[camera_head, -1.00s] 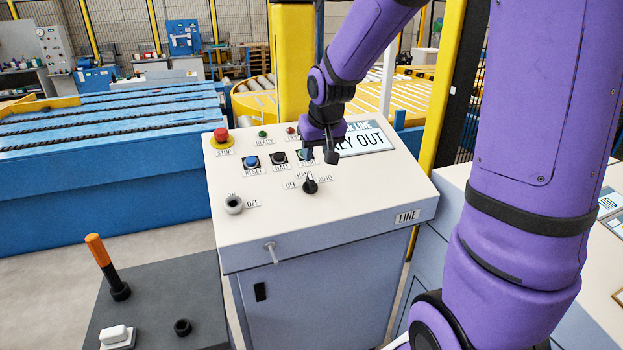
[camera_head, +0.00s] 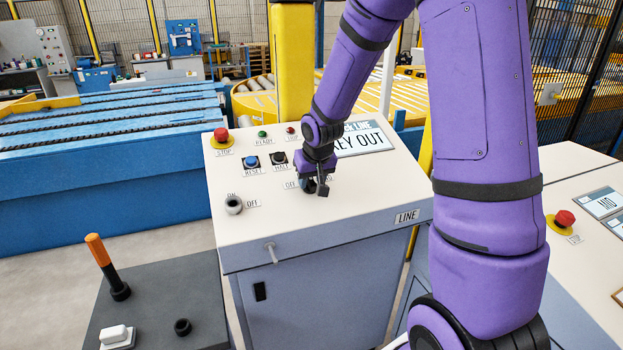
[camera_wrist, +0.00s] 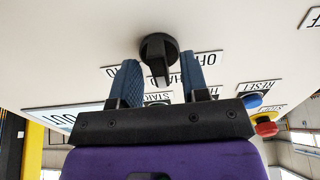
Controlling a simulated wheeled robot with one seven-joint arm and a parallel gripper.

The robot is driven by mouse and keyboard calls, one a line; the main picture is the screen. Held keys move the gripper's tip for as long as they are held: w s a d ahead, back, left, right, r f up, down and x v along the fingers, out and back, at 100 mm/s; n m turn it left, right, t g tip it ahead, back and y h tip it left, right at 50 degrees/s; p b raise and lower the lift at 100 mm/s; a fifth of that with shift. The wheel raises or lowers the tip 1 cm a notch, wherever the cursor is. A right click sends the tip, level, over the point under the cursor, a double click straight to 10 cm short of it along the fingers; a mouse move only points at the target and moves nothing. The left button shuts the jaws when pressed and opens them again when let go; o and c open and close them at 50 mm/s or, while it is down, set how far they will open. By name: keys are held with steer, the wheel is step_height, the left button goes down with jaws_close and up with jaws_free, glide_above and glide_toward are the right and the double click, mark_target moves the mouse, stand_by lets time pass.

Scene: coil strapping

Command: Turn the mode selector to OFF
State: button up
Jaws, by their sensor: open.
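The mode selector (camera_wrist: 158,50) is a round black knob with a raised lever, shown upside down in the wrist view. Its lever points toward my gripper, at the HAND label. The OFF label (camera_wrist: 202,60) lies right of it there, and the AUTO label is partly behind a finger. My gripper (camera_wrist: 165,75) is open, with one blue pad on each side of the lever's end and gaps visible. In the head view my gripper (camera_head: 318,189) is over the selector's place on the panel and hides most of it.
The sloped console panel (camera_head: 275,230) also bears a red stop button (camera_head: 221,135), a blue reset button (camera_head: 251,161), a black halt button (camera_head: 279,158) and an ON/OFF switch (camera_head: 234,204). The panel's front area is clear.

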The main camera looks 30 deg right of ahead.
jaws_close()
steer(key=shift+n, duration=0.3)
steer(key=n, duration=1.1)
steer(key=shift+a, duration=0.1)
steer(key=shift+n, duration=0.4)
stand_by(0.4)
jaws_free()
